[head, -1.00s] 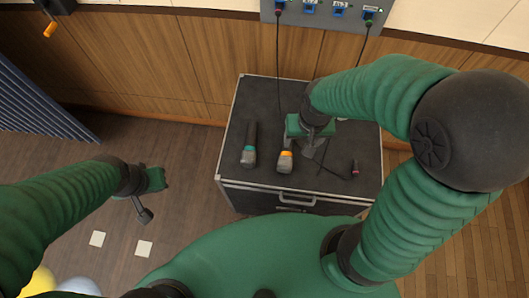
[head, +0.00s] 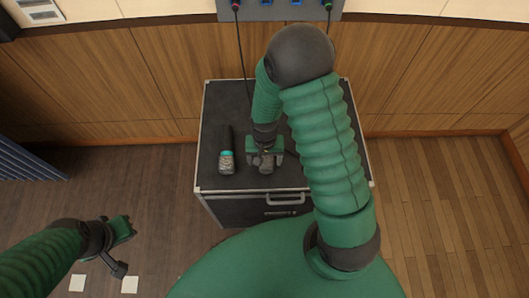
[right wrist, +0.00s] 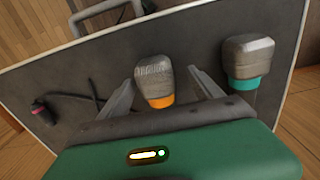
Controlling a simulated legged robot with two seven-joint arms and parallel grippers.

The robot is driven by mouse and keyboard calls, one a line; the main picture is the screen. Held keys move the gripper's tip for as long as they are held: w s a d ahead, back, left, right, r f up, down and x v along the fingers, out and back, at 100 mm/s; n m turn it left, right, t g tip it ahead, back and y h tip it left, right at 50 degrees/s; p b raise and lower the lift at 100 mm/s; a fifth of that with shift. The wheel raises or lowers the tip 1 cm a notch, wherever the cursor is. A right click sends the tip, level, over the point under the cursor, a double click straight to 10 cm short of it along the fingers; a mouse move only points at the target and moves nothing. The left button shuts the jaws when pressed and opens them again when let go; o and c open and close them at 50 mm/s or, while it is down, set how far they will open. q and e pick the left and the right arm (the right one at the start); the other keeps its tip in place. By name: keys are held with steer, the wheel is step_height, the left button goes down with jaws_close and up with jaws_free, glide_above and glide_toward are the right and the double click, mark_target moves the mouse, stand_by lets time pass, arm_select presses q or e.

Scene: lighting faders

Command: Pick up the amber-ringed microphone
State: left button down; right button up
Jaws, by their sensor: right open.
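The amber-ringed microphone (right wrist: 155,80) lies on the dark case top, its grey mesh head and amber ring between the two open fingers of my right gripper (right wrist: 160,90) in the right wrist view. A finger shows on each side, apart from it; its handle is hidden behind the gripper body. In the head view my right gripper (head: 265,158) is over the microphone, whose grey head (head: 266,167) shows between the fingers. My left gripper (head: 123,228) hangs over the floor at the left, far from the case; its jaw state is unclear.
A teal-ringed microphone (head: 226,150) lies just left of my right gripper in the head view. The case (head: 215,100) has a metal rim and front handle. A small dark connector with a pink end (right wrist: 43,112) and a cable lie on its top. A wall panel (head: 270,10) stands behind.

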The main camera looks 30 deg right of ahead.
steer(key=shift+d+f, duration=0.1)
steer(key=shift+f, duration=0.7)
steer(key=shift+d+f, duration=0.2)
steer(key=shift+w+d, duration=0.1)
steer(key=shift+d, duration=0.2)
steer(key=shift+c, duration=0.2)
steer(key=shift+a+r, duration=0.1)
steer(key=shift+a, duration=0.3)
steer(key=c, duration=1.2)
steer(key=shift+d, duration=0.1)
jaws_close()
steer(key=shift+d, duration=0.15)
